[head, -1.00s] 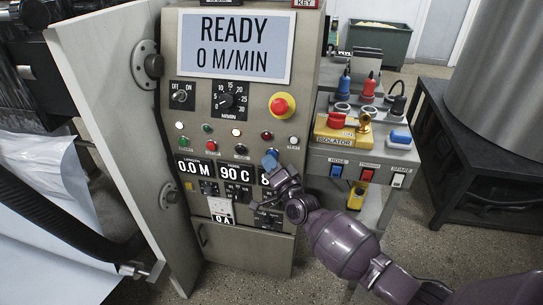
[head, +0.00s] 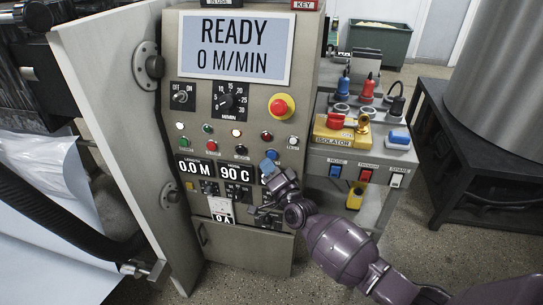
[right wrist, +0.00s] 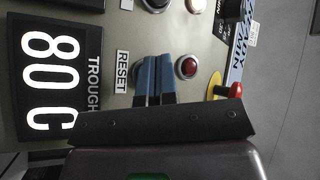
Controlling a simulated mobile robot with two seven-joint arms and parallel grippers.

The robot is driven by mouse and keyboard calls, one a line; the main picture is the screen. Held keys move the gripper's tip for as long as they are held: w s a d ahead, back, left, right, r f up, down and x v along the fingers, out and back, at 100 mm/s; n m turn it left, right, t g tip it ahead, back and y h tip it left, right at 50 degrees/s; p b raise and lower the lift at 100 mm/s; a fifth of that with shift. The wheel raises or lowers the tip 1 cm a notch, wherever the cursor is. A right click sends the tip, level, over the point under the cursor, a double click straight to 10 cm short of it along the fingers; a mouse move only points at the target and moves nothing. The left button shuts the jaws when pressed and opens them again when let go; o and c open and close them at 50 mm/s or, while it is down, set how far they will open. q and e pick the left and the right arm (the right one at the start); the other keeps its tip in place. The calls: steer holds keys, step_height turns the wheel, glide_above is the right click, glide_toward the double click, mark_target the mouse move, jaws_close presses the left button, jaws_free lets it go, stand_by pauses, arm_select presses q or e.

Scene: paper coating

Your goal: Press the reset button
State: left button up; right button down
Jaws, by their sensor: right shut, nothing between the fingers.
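The control panel (head: 205,215) faces me. In the right wrist view the shut fingertips (right wrist: 155,62) lie between the RESET label and a red lamp (right wrist: 187,67). They cover the spot where the reset button sits, so the button is mostly or wholly hidden. I cannot tell whether the fingertips touch it. My left gripper is not in view.
A red emergency button (head: 282,105) on a yellow base is above right of my gripper. Other lamps and buttons sit close to the left. A side cart (head: 345,160) with a yellow isolator box stands right of the panel. An open panel door (head: 118,130) stands left.

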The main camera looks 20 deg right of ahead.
arm_select(q)
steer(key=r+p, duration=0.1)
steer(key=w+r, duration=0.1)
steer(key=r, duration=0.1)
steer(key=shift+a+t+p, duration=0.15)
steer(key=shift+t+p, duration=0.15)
steer(key=shift+p, duration=0.1)
arm_select(e)
steer(key=s+a, duration=0.1)
steer(key=s, duration=0.1)
steer(key=s+a, duration=0.1)
steer(key=s, duration=0.1)
steer(key=shift+a, duration=0.4)
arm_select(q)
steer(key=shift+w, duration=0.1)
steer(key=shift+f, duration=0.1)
